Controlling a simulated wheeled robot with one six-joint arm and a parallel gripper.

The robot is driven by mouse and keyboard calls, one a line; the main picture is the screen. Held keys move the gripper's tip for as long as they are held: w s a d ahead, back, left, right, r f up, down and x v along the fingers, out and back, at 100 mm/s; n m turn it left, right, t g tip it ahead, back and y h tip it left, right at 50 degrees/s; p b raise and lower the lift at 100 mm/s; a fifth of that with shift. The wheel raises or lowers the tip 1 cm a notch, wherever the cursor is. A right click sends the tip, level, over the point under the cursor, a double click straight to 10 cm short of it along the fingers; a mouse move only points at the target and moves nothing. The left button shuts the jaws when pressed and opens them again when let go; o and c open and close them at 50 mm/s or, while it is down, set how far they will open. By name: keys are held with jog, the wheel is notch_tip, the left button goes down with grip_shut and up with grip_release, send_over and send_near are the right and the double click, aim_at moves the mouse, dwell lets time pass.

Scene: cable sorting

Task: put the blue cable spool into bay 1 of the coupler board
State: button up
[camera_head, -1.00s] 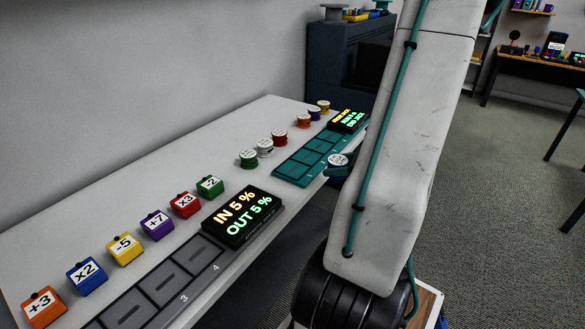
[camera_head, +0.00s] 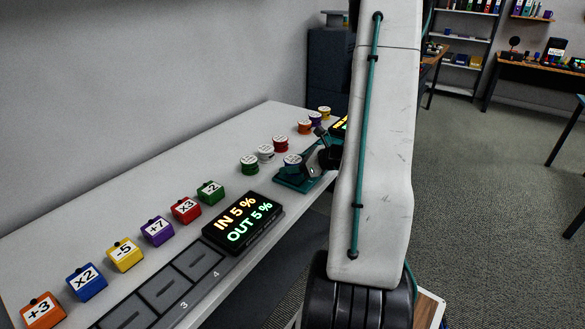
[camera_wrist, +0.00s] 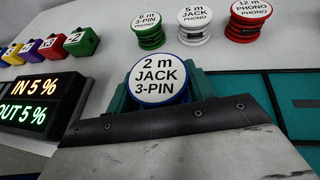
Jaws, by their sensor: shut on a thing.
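The blue cable spool (camera_wrist: 158,80) has a white top reading "2 m JACK 3-PIN" and a blue rim. It also shows in the head view (camera_head: 292,160). My gripper (camera_wrist: 160,98) is shut on it, with teal fingers on both sides. In the head view my gripper (camera_head: 307,165) is at the near-left end of the teal coupler board (camera_head: 284,183). Part of the board (camera_wrist: 285,95) shows at the right in the wrist view. My gripper and arm hide most of its bays. I cannot tell whether the spool touches the board.
Green (camera_head: 250,165), white (camera_head: 266,153) and red (camera_head: 280,143) spools stand in a row behind the board, with several more farther along. A black display (camera_head: 243,222) and grey slot board (camera_head: 160,290) lie to the left. Coloured blocks stand behind them.

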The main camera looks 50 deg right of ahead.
jog(key=shift+f, duration=0.6)
jog(key=shift+f, duration=0.15)
jog(key=o, duration=1)
jog(key=shift+o, duration=0.2)
